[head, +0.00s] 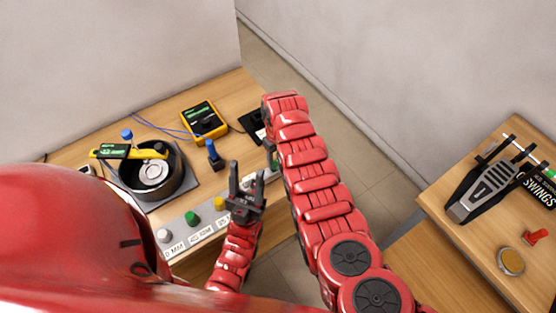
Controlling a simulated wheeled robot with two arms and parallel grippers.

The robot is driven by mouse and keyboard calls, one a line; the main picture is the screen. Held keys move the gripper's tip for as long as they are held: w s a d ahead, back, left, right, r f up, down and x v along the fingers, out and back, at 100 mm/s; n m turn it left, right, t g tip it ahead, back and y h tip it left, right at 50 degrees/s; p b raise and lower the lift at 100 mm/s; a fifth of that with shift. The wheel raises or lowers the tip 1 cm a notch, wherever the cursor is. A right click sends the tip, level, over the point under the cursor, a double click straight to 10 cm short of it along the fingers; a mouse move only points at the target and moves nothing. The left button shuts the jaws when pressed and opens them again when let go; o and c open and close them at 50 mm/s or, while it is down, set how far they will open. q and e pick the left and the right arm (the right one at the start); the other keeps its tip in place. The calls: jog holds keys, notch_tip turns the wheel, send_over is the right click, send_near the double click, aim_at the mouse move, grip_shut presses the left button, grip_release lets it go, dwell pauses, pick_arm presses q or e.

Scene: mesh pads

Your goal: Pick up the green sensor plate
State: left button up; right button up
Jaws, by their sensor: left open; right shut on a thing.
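My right arm reaches up the middle of the view and bends down at its far end. Its gripper (269,148) is mostly hidden beside and behind that arm, at the right edge of the left desk. A small green sliver (272,158) shows there, in the jaws; it looks like the green sensor plate, but most of it is hidden. My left gripper (246,178) is open and empty, with its two fingers pointing up the picture. It is just left of my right arm, over the desk's front edge.
On the left desk (228,92) are a yellow multimeter (204,119), a black round device (152,177) with a yellow tool (148,151) across it, and a button panel (177,228). A right table (462,246) holds a metal pedal (483,190). Floor (345,150) lies between.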

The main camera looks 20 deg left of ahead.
aim_at(278, 161)
jog(key=shift+r, duration=0.1)
jog(key=shift+r+b, duration=0.65)
jog(key=shift+s+d+r, duration=0.1)
jog(key=shift+r, duration=0.75)
jog(key=s+d+p, duration=0.2)
jog(key=s+p, duration=0.3)
jog(key=s, duration=0.2)
jog(key=s+d+r+p, duration=0.1)
jog(key=s+d+p, duration=0.2)
jog(key=s+p, duration=0.2)
jog(key=shift+s+d+r, duration=0.15)
jog(key=shift+s+r, duration=0.1)
jog(key=shift+s, duration=1.25)
